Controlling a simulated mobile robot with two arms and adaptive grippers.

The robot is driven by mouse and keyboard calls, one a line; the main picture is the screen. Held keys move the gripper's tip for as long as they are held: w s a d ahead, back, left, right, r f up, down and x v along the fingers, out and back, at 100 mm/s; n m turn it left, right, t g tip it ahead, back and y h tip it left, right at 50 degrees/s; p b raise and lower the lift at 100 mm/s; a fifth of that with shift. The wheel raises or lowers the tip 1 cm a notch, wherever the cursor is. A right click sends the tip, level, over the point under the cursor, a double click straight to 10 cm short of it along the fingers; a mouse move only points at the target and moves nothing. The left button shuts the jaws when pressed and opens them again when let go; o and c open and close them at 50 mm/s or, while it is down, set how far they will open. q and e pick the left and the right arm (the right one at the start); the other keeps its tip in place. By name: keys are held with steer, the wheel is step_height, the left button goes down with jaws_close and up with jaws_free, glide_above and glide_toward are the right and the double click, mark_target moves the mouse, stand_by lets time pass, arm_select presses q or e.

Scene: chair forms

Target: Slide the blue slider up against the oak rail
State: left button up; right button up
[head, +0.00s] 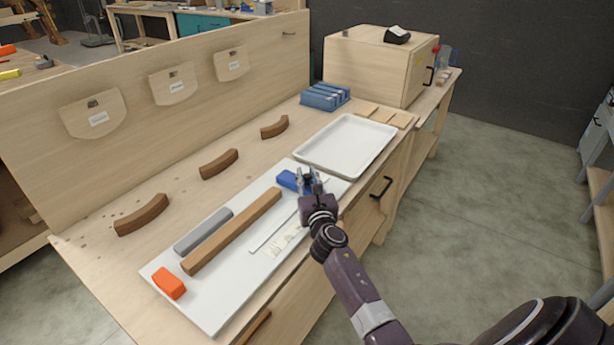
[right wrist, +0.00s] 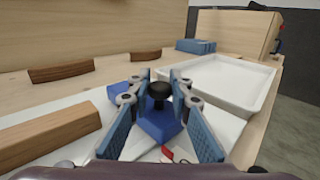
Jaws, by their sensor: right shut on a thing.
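The blue slider (head: 287,180) lies on the white board near its far end, and it also shows in the right wrist view (right wrist: 165,128) with a black knob (right wrist: 158,91) on top. My right gripper (head: 308,179) is over the slider, its fingers shut on the knob. The oak rail (head: 232,231) is a long brown bar lying along the board; it shows at the left of the right wrist view (right wrist: 45,133). The slider is near the rail's far end, with a small gap seeming to show between them. The fingers hide part of the slider. My left gripper is not in view.
The white board (head: 222,302) also holds a grey block (head: 203,231), an orange block (head: 170,283) and a printed label. A white tray (head: 345,147) stands just beyond it. Curved wooden pieces (head: 219,164) lie to the left. A blue holder (head: 325,97) and wooden box stand behind.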

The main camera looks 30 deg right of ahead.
jaws_close()
steer(key=a, duration=0.2)
steer(key=s+a, duration=0.2)
steer(key=a, duration=0.1)
steer(key=shift+s+a, duration=0.2)
steer(key=shift+a, duration=0.15)
steer(key=o, duration=1)
jaws_free()
steer(key=shift+d, duration=0.1)
steer(key=v, duration=1.2)
steer(key=shift+f, duration=0.1)
